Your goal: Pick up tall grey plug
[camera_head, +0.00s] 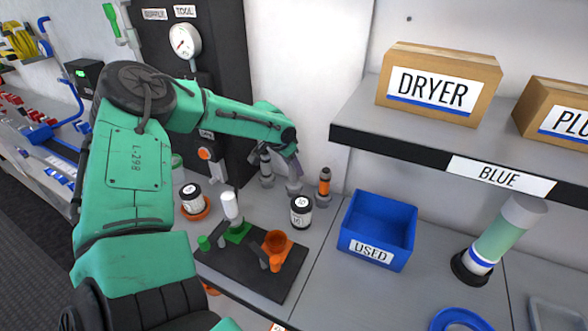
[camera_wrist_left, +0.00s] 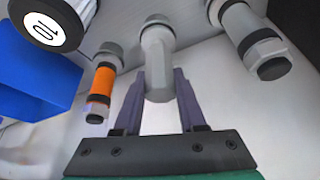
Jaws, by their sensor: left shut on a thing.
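My left gripper (camera_head: 293,168) reaches to the back of the bench by the wall, fingers pointing down. In the left wrist view its two purple fingers (camera_wrist_left: 168,95) are shut on the grey plug (camera_wrist_left: 158,50), one on each side. In the head view that grey plug (camera_head: 294,188) is partly hidden by the gripper. I cannot tell whether it touches the bench. An orange-banded plug (camera_head: 324,187) stands to its right, and another grey plug with a dark band (camera_head: 266,170) to its left. My right gripper is not in view.
A blue USED bin (camera_head: 378,230) stands to the right, near a black-lidded jar (camera_head: 301,212). A dark board (camera_head: 240,268) with green and orange fittings lies in front. A shelf (camera_head: 400,135) with boxes overhangs at right. A gauge panel (camera_head: 200,90) stands behind my arm.

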